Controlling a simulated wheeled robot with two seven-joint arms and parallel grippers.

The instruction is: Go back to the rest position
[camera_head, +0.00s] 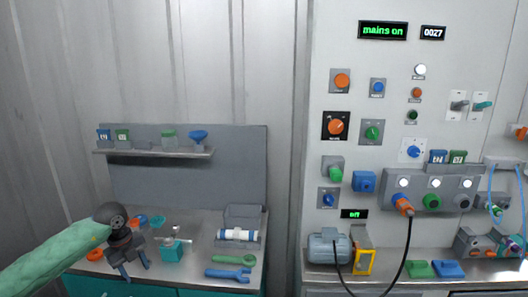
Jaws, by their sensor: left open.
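My left arm (55,262), in a green sleeve, comes in from the left edge. My left gripper (134,270) points down over the left part of the workbench, its two dark fingers apart with nothing seen between them. It is left of a teal block with a metal top (172,250). A white cylinder with blue bands (238,235) lies in front of a grey bin at the bench's right side. My right gripper is not in view.
Blue (228,274) and green (235,260) wrenches lie near the bench's front edge. Orange rings (95,255) lie around the gripper. A shelf (180,152) holds small containers and a blue funnel (198,136). A control panel (460,80) stands right, with a motor (328,246) below.

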